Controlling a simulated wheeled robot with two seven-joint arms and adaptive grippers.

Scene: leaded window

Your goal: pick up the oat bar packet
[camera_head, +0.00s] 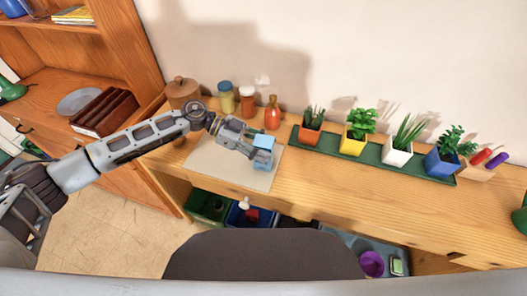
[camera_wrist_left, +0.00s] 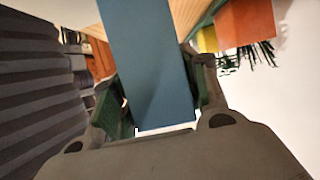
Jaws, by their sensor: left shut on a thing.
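My left gripper (camera_head: 254,155) is above the light mat on the wooden counter, its arm coming in from the left. It is shut on a blue packet (camera_head: 264,146), which I take to be the oat bar packet. In the left wrist view the packet (camera_wrist_left: 150,65) shows as a flat blue slab between the two fingers of my left gripper (camera_wrist_left: 160,100). No print can be read on it. I cannot tell whether its lower end is clear of the mat. My right gripper is not in view.
A light mat (camera_head: 215,168) lies on the counter (camera_head: 330,180). Behind it stand a lidded pot (camera_head: 183,93), jars (camera_head: 247,98) and an orange bottle (camera_head: 272,114). To the right, a green tray (camera_head: 300,148) holds several potted plants. Bins (camera_head: 208,206) sit below the counter.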

